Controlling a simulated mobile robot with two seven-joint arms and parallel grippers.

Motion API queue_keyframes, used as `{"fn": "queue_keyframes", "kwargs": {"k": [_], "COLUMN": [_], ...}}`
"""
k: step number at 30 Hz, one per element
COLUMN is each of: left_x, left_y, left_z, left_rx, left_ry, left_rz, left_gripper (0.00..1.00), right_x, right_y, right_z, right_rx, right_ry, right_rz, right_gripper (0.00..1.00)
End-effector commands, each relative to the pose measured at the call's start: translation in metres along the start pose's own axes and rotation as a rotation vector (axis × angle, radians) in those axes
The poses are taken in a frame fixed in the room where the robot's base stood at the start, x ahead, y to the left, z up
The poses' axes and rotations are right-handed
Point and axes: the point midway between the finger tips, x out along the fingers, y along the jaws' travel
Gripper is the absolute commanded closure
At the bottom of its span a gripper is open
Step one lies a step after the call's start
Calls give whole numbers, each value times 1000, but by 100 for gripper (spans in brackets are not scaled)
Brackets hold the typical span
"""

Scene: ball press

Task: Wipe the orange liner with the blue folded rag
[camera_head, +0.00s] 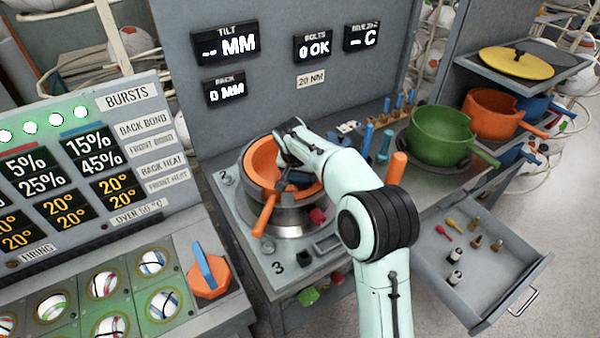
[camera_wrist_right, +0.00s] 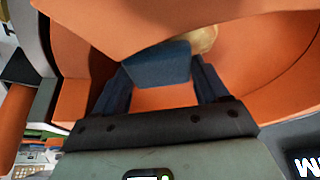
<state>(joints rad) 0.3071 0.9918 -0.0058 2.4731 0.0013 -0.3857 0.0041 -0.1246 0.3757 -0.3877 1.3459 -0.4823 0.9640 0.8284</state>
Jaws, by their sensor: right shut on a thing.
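The orange liner (camera_head: 262,160) sits in the round metal press, an orange handle (camera_head: 265,215) sticking out toward the front. My right gripper (camera_head: 288,182) reaches down into the liner. In the right wrist view my right gripper (camera_wrist_right: 157,80) is shut on the blue folded rag (camera_wrist_right: 158,66), held between its dark fingers. The liner's curved orange wall (camera_wrist_right: 260,60) fills much of that view. A pale tan patch (camera_wrist_right: 204,40) shows just past the rag. I cannot tell whether the rag touches the liner. My left gripper is not in view.
A control panel (camera_head: 130,105) with an orange and blue knob (camera_head: 208,270) stands at the left. A green pot (camera_head: 441,135) and an orange pot (camera_head: 490,112) stand at the right. An open drawer (camera_head: 425,262) holding small parts juts out below them.

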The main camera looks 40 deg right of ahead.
Motion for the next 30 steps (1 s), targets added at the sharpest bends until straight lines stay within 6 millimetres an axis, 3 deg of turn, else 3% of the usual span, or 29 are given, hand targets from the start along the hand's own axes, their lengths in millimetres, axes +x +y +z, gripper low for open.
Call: {"fn": "queue_keyframes", "kwargs": {"k": [24,30], "left_x": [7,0], "left_y": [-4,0], "left_z": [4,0], "left_rx": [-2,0], "left_ry": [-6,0], "left_rz": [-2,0], "left_gripper": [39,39], "right_x": [10,9], "right_y": [0,-10], "right_z": [4,3], "right_rx": [0,-2], "right_ry": [0,0], "right_rz": [1,0], "right_gripper": [51,51]}}
